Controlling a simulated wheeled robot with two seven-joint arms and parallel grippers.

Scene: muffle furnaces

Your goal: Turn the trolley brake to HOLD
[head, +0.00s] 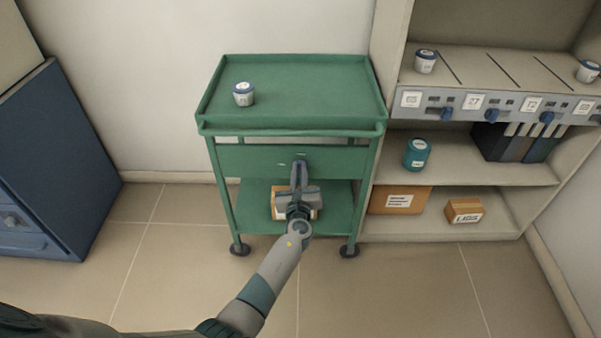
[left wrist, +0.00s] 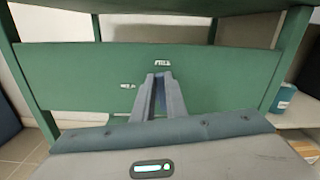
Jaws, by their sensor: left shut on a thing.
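The green trolley (head: 290,115) stands against the wall, with a green front panel (head: 240,161) below its top tray. My left gripper (head: 299,167) reaches up to this panel, right of its middle. In the left wrist view its two fingers (left wrist: 161,80) are close together, shut on the trolley brake at the panel. The brake itself is almost wholly hidden by the fingers. Two small white labels are on the panel (left wrist: 70,75): one above the fingertips (left wrist: 162,63), one to their left (left wrist: 128,86). Their lettering is too small to read surely. My right gripper is not in view.
A white jar with a blue lid (head: 243,94) stands on the trolley's top tray. A box (head: 280,205) lies on its lower shelf, behind my arm. A shelf unit (head: 480,170) with jars and boxes stands close on the right. A blue cabinet (head: 60,165) is at left.

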